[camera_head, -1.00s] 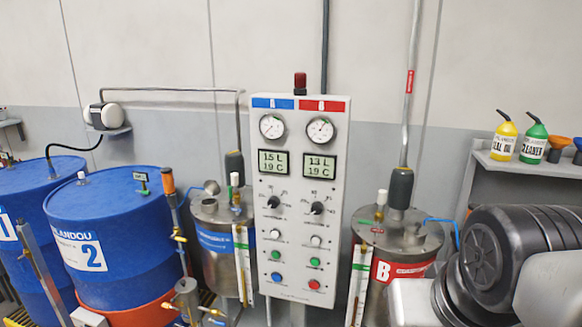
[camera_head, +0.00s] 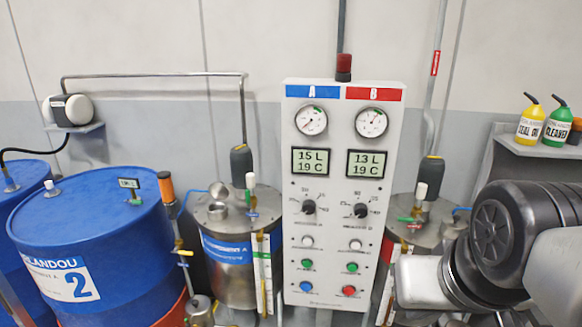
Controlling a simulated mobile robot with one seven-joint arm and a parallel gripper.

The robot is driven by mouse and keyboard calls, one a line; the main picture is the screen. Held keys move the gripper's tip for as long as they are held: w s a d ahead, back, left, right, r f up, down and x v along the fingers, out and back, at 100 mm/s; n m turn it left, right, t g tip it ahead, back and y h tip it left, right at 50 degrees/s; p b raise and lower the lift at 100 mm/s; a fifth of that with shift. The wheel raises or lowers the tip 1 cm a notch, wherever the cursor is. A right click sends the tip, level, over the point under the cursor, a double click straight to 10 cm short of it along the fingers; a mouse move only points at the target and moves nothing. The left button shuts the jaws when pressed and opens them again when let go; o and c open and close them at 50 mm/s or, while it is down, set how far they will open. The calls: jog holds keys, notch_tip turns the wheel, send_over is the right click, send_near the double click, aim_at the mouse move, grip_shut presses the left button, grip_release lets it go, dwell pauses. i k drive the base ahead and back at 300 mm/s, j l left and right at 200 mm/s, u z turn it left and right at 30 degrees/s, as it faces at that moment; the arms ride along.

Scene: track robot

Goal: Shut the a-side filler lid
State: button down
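The A-side tank (camera_head: 230,275) is a steel drum with a blue band, left of the control panel. On its top is a small round filler neck (camera_head: 217,212), with a round metal lid (camera_head: 219,190) that seems to stand tilted up behind it. The gap between them is too small to judge exactly. My arm shows large at the lower right, in front of the B-side tank (camera_head: 418,232). My gripper is not in the frame.
The white control panel (camera_head: 345,250) stands between the tanks. Blue drums (camera_head: 95,235) are at the left. Bottles (camera_head: 531,125) sit on a shelf at right.

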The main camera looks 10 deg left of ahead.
aim_at(219, 191)
jog(key=i+j, duration=0.1)
jog(key=j, duration=0.35)
jog(key=i+j, duration=0.1)
jog(key=j, duration=0.35)
jog(key=i+j, duration=0.15)
jog(key=j, duration=0.3)
jog(key=i+j, duration=0.1)
jog(key=j, duration=0.35)
jog(key=z, duration=0.05)
